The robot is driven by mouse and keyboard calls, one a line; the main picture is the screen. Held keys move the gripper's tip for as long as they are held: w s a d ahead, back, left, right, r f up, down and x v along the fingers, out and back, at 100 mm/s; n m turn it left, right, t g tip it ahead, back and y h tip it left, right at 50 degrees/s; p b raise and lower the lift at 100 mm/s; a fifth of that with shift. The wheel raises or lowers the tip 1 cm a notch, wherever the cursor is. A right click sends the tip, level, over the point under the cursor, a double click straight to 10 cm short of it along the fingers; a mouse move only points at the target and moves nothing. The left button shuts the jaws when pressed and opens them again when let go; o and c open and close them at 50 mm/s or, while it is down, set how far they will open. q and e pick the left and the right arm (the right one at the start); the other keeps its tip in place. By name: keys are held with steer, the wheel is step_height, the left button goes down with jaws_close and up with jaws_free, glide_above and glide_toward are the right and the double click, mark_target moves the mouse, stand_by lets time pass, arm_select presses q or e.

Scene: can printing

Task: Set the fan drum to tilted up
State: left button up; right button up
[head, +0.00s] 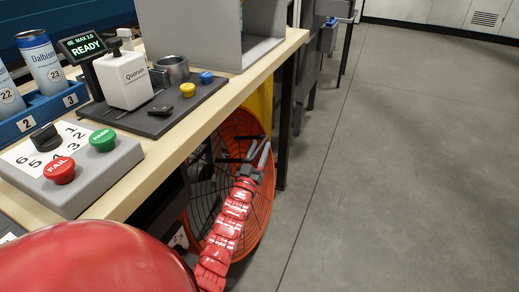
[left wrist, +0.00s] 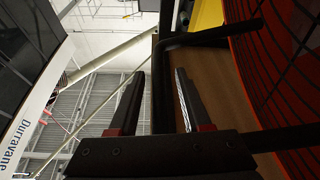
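The fan drum (head: 262,212) is a round orange ring with a dark wire grille, low beside the bench. It stands roughly on edge; I cannot tell its exact tilt. My left gripper (head: 259,152) is in front of its upper part, by black bars. In the left wrist view the gripper (left wrist: 156,85) is open. A black bent bar (left wrist: 207,36), which looks like the drum's handle, runs down between the fingers, with gaps visible on both sides. The drum's orange rim and grille (left wrist: 285,70) show at the right there. My right gripper is not in view.
The wooden bench (head: 172,150) overhangs part of the drum. A dark bench leg (head: 284,130) stands beside the drum. The grey floor (head: 400,180) at right is clear.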

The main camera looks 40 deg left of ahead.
arm_select(q)
steer(key=shift+s+d+f, duration=0.15)
steer(key=shift+s+d, duration=0.05)
steer(key=shift+s, duration=0.25)
steer(key=p+v, duration=0.4)
steer(key=v, duration=1.2)
steer(key=shift+f, duration=0.15)
steer(key=shift+s, duration=0.15)
